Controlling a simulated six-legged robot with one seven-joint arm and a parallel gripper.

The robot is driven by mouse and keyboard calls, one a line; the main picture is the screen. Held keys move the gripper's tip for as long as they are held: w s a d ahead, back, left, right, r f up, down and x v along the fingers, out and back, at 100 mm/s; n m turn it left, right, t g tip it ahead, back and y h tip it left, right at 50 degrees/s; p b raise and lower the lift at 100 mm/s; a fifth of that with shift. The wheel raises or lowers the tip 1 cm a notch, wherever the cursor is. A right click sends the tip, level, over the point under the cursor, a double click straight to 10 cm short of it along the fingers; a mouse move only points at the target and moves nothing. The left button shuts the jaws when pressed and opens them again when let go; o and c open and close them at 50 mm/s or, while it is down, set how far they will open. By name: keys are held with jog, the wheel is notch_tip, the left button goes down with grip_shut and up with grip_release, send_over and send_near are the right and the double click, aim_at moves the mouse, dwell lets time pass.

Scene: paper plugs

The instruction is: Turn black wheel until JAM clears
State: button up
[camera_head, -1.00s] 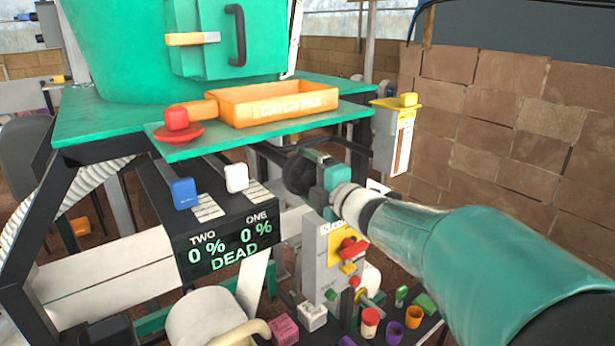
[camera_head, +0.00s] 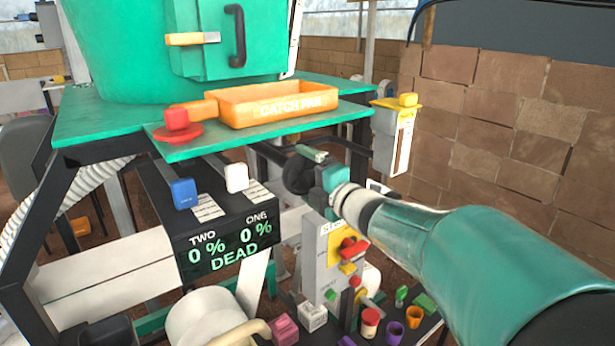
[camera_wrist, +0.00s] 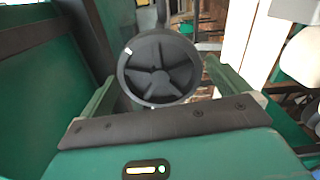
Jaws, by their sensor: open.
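The black wheel (camera_wrist: 160,68) is round with raised spokes and shows in the middle of the wrist view. In the head view it is a dark disc (camera_head: 296,174) under the green table, partly hidden by my gripper. My gripper (camera_wrist: 160,97) is open, with one green finger on each side of the wheel's lower part in the picture. I cannot tell whether the fingers touch the rim. In the head view my gripper (camera_head: 318,168) is at the wheel. A display (camera_head: 228,247) reads TWO 0 %, ONE 0 % and DEAD. I see no JAM text.
The green table (camera_head: 100,125) with the orange catch pan (camera_head: 275,105) and a red button (camera_head: 178,120) overhangs the wheel. A grey control box (camera_head: 325,260) with a red handle stands below my gripper. Several coloured blocks and cups lie lower right. A brick wall (camera_head: 520,150) is right.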

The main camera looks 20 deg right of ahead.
aim_at(306, 175)
jog(key=shift+v, duration=2)
jog(key=m, duration=1.2)
jog(key=shift+w, duration=0.15)
